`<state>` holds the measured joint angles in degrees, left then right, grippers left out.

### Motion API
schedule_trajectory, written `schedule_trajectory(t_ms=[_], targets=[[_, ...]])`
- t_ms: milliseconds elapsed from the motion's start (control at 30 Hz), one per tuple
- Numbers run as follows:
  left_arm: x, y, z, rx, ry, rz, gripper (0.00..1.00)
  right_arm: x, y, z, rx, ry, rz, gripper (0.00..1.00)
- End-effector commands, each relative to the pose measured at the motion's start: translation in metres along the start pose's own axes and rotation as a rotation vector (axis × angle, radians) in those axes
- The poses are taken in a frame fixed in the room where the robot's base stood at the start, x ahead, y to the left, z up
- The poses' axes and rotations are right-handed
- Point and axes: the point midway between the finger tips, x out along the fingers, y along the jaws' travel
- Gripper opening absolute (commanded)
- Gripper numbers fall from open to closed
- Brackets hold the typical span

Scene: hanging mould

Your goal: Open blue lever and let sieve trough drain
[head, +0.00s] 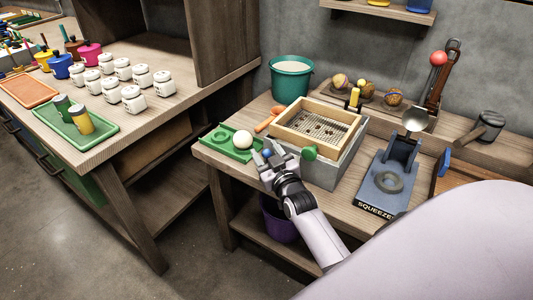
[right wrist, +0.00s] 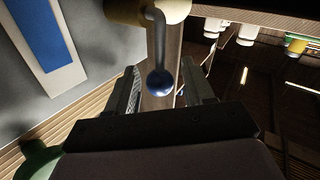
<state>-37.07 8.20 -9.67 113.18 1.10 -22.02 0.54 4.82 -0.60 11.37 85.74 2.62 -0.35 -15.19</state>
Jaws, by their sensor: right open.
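The sieve trough is a grey box (head: 334,169) on the right bench, with a wooden-framed wire sieve (head: 318,126) on top holding small dark bits. The blue lever shows in the right wrist view as a bent metal rod ending in a round blue knob (right wrist: 160,82). My right gripper (head: 270,157) is open at the trough's left front side. In the right wrist view its two fingers stand on either side of the knob; I cannot tell whether they touch it. The knob is small in the head view (head: 267,153). My left gripper is not in view.
A green tray (head: 222,139) with a white ball (head: 243,140) lies left of my right gripper. A green knob (head: 309,153) sticks out of the trough's front. A purple bucket (head: 279,222) stands on the shelf below. A blue squeezer (head: 388,190) stands to the right.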

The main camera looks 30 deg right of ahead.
Motion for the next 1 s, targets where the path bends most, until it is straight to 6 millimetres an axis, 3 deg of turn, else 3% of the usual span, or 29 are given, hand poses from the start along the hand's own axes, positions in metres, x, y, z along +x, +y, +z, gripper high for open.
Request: schedule_trajectory(t_ms=[167, 333, 667, 1000], targets=[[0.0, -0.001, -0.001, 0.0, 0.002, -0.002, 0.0, 0.0, 0.0, 0.0, 0.0, 0.0, 0.0, 0.52], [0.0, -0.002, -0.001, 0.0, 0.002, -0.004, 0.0, 0.0, 0.0, 0.0, 0.0, 0.0, 0.0, 0.0], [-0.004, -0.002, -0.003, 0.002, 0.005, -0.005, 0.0, 0.003, -0.001, -0.002, -0.013, -0.017, -0.003, 0.0], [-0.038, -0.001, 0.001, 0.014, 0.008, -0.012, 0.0, 0.014, -0.007, -0.007, -0.114, -0.171, -0.034, 0.0]])
